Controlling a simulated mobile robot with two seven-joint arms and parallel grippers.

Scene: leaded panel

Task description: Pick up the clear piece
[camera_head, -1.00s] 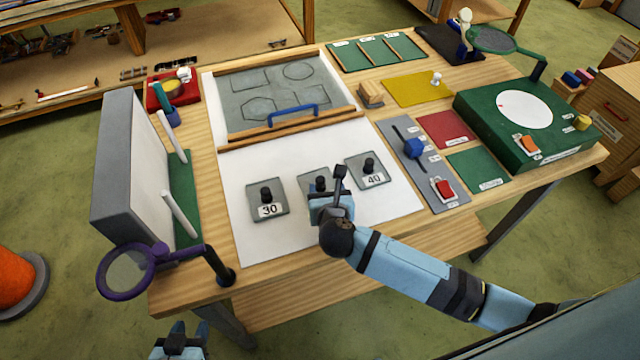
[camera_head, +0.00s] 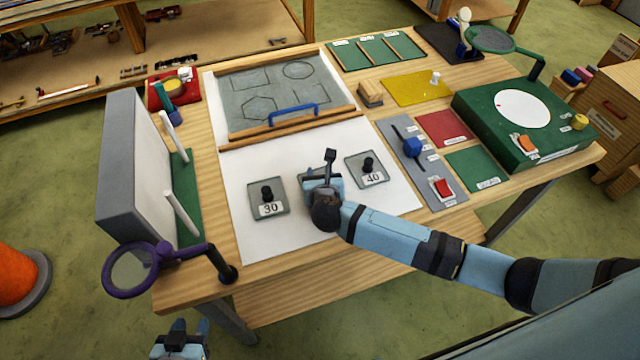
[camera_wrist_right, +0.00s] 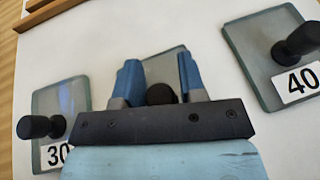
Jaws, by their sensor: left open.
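Three clear grey glass pieces with black knobs lie in a row on the white sheet (camera_head: 232,165). The left piece (camera_head: 278,192) is labelled 30 and the right piece (camera_head: 356,164) is labelled 40. The middle piece (camera_wrist_right: 163,68) is mostly hidden under my right gripper in the head view, and its label is hidden. My right gripper (camera_wrist_right: 157,72) is open over the middle piece. Its blue fingers stand on either side of the black knob (camera_wrist_right: 160,93), with gaps showing. My left gripper (camera_head: 182,335) is open and empty at the bottom, off the table's front edge.
A framed grey panel with outlined shapes and a blue handle (camera_head: 293,113) lies behind the sheet. A purple magnifier (camera_head: 130,270) and an upright grey board (camera_head: 135,170) stand left. A blue-handled switch plate (camera_head: 412,148) and a green box (camera_head: 480,110) lie right.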

